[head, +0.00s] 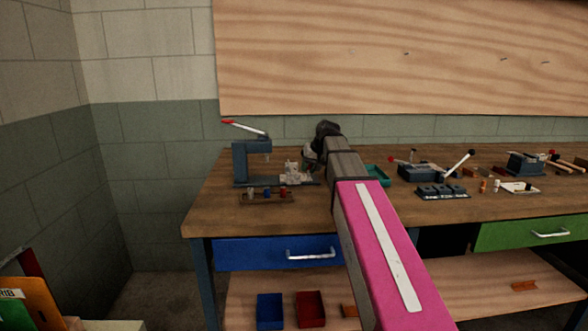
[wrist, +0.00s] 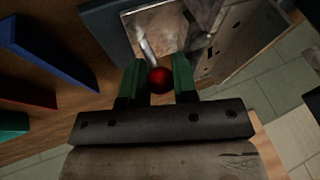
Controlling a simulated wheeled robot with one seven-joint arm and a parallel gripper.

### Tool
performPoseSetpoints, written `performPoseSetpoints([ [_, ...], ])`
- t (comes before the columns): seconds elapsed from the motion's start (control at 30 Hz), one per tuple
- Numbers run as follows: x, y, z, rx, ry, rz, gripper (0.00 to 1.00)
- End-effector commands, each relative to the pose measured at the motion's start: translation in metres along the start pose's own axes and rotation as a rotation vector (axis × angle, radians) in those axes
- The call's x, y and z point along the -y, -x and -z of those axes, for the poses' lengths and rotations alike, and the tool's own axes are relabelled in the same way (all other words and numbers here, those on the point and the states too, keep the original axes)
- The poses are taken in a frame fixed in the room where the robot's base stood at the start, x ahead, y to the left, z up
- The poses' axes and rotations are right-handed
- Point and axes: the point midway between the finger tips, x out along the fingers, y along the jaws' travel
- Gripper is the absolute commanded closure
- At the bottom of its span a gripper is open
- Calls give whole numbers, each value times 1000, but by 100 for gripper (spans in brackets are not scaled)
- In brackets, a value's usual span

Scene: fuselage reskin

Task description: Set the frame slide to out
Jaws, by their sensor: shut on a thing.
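In the wrist view my gripper (wrist: 159,70) has its green fingers closed on a red ball knob (wrist: 160,81). The knob sits on the end of a pale metal rod (wrist: 148,50). The rod runs to a grey metal fixture (wrist: 240,45), whose far part is blurred. I cannot tell the slide's setting from this. In the head view my gripper (head: 312,156) is by a small pale fixture (head: 295,174) at the left of the workbench. My arm hides the knob there.
A blue press (head: 240,164) with a red-tipped white lever stands left of the fixture. A rack of small coloured parts (head: 266,196) lies in front. A teal tray (head: 378,174) and lever tools (head: 442,191) are to the right on the workbench (head: 215,205). A wall rises behind.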

Motion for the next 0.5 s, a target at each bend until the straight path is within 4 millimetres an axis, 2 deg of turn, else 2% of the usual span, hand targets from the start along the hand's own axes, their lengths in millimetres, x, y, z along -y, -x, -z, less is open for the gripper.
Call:
performPoseSetpoints([
  [0.1,-16,6,0,-2,-4,2,100],
  [0.2,-22,9,0,-2,-3,2,100],
  [0.5,-25,10,0,-2,-1,-2,100],
])
